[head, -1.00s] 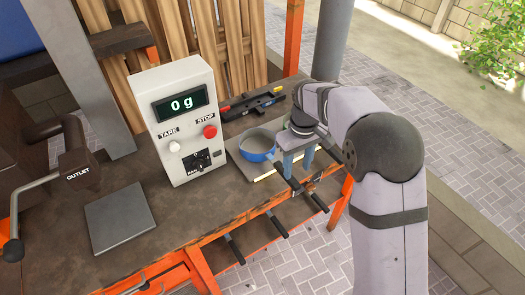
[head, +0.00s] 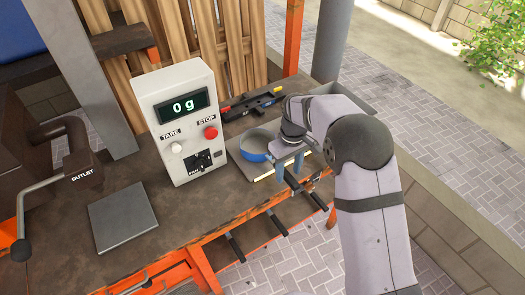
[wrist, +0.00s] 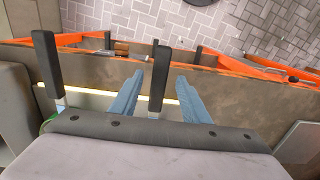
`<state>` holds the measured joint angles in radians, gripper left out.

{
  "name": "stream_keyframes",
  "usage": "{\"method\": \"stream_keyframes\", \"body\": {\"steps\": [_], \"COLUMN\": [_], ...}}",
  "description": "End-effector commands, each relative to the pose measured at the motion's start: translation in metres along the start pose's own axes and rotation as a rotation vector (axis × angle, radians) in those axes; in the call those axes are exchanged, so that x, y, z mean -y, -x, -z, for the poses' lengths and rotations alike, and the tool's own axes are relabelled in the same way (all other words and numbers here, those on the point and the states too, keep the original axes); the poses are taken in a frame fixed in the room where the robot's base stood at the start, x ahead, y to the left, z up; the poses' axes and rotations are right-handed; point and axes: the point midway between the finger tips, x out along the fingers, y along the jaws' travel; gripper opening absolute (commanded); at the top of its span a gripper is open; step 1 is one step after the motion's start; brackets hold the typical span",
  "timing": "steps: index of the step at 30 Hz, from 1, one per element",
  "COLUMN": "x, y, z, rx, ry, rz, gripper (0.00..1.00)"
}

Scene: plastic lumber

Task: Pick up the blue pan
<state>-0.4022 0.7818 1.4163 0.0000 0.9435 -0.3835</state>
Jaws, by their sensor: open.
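The blue pan (head: 255,154) sits on a light-edged board on the bench, right of the scale in the head view. Its bowl is partly hidden behind my gripper (head: 289,170). My gripper is open, its two blue fingers pointing down close to the pan's right side. In the wrist view, a dark handle (wrist: 160,78) shows between the spread fingers of my gripper (wrist: 157,97), with gaps on both sides. It looks like the pan's handle, but its join to the bowl is hidden. I cannot tell how far down the fingers reach.
A second dark handle (wrist: 47,68) stands left of the fingers in the wrist view. The white scale (head: 182,118) reads 0 g. Dark bars (head: 235,248) jut from the bench's front edge. Black tools (head: 252,103) lie behind the pan. A grey plate (head: 123,217) lies at front left.

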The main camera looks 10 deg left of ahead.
Motion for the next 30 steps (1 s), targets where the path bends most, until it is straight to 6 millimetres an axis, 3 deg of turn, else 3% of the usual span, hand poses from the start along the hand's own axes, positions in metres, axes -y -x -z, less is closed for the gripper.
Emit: {"method": "stream_keyframes", "body": {"steps": [9, 17, 18, 23, 30], "x": [0.000, -0.001, -0.001, -0.001, -0.001], "y": [-0.032, -0.036, -0.036, -0.035, -0.034], "z": [-0.001, -0.001, -0.001, -0.001, 0.000], "rx": [0.002, 0.000, 0.000, 0.000, -0.003], "ry": [0.000, 0.000, 0.000, 0.000, -0.001], "rz": [0.001, 0.000, 0.000, 0.000, -0.001], "gripper": [0.42, 0.42, 0.40, 0.02, 0.00]}}
